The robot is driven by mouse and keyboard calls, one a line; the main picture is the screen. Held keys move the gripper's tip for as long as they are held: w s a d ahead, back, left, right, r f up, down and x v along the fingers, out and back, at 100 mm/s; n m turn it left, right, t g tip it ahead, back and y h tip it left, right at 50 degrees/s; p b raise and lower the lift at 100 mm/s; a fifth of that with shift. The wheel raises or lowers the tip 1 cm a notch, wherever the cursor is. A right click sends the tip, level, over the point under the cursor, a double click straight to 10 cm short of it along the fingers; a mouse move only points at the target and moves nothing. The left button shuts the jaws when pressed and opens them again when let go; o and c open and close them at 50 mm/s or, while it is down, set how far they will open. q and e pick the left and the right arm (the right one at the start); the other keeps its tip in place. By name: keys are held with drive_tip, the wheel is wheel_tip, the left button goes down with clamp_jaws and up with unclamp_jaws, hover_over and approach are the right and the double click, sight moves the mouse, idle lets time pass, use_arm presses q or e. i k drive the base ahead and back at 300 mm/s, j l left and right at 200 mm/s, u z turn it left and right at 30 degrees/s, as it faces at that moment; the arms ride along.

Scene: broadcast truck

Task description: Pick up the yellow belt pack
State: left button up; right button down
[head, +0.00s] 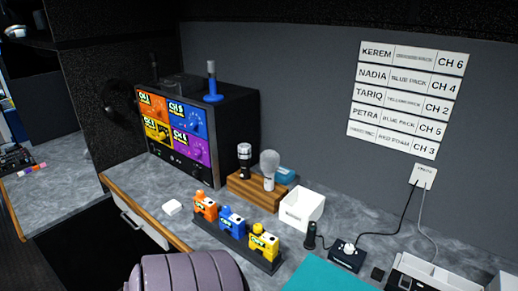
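The yellow belt pack (263,243) stands upright at the right end of a dark rack (236,247) on the grey counter. A blue belt pack (232,219) stands in the middle of the rack and an orange one (205,206) at its left end. The three packs are close together with small gaps. Neither of my grippers is in view.
Behind the rack are a wooden block (256,191) holding microphones and a white open box (302,208). A black unit with coloured panels (177,129) stands back left. A teal mat (325,276) lies right of the rack. A ribbed mauve shape (186,273) is in front.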

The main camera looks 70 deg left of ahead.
sight(268, 242)
drive_tip(key=k+u, duration=0.1)
drive_tip(key=u, duration=1.9)
